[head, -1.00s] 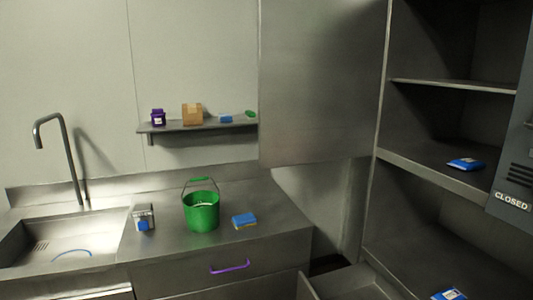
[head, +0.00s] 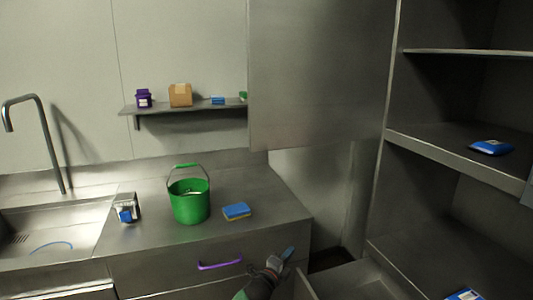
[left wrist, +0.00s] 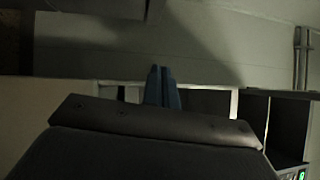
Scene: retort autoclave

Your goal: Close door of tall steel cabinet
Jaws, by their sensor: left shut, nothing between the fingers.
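The tall steel cabinet (head: 455,165) stands open at the right, with its shelves exposed. Its door, a broad plain steel panel (head: 320,75), is swung out to the left and hangs in front of the back wall, above the right end of the counter. My left gripper (head: 288,253) is low in the head view, below the door and by the counter's right front corner. Its blue fingers are together and empty. They also show in the left wrist view (left wrist: 162,85), pointing at grey surfaces. My right gripper is not in view.
A steel counter (head: 150,228) holds a green bucket (head: 189,202), a blue sponge (head: 237,211) and a sink (head: 50,228). A wall shelf (head: 190,108) meets the door's left edge. Blue packets (head: 491,147) lie in the cabinet. An open drawer-like tray (head: 360,280) sits low.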

